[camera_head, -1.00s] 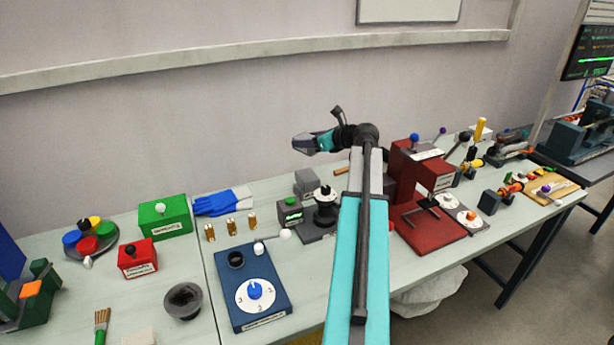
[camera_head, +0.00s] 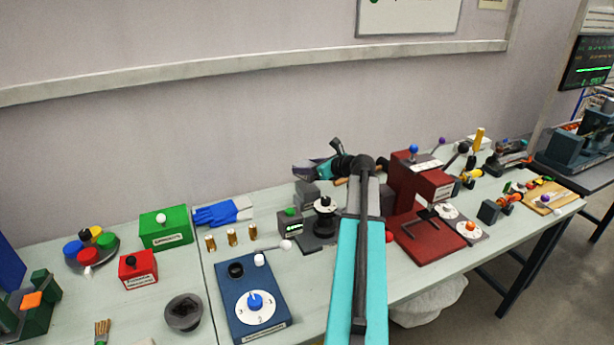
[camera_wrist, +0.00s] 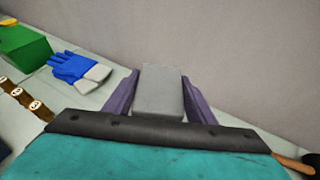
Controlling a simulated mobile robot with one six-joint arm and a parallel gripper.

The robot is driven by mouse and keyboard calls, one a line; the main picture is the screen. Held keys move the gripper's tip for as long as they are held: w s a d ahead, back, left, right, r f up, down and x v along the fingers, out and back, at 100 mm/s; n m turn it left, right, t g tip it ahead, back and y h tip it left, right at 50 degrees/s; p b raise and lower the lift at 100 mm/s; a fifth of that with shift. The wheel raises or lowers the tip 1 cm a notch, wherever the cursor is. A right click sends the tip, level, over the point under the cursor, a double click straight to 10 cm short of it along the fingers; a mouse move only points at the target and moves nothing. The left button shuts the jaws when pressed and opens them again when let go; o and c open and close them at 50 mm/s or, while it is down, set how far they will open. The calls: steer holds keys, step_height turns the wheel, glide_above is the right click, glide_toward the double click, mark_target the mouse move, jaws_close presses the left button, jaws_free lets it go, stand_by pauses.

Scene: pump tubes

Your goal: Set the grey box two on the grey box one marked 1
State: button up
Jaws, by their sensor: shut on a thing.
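My gripper (camera_head: 304,171) is shut on a grey box, taken as grey box two. In the wrist view the box (camera_wrist: 162,92) shows as a plain light grey block between the two purple fingers (camera_wrist: 161,98).
Blue gloves (camera_head: 222,213) lie to the left. A red press (camera_head: 412,190) stands to the right. The wall is close behind.

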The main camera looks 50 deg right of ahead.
steer(key=shift+f+p, duration=0.35)
steer(key=shift+f, duration=1.55)
steer(key=shift+f, duration=0.1)
steer(key=o, duration=1.1)
steer(key=b+v, duration=0.2)
steer(key=v, duration=1)
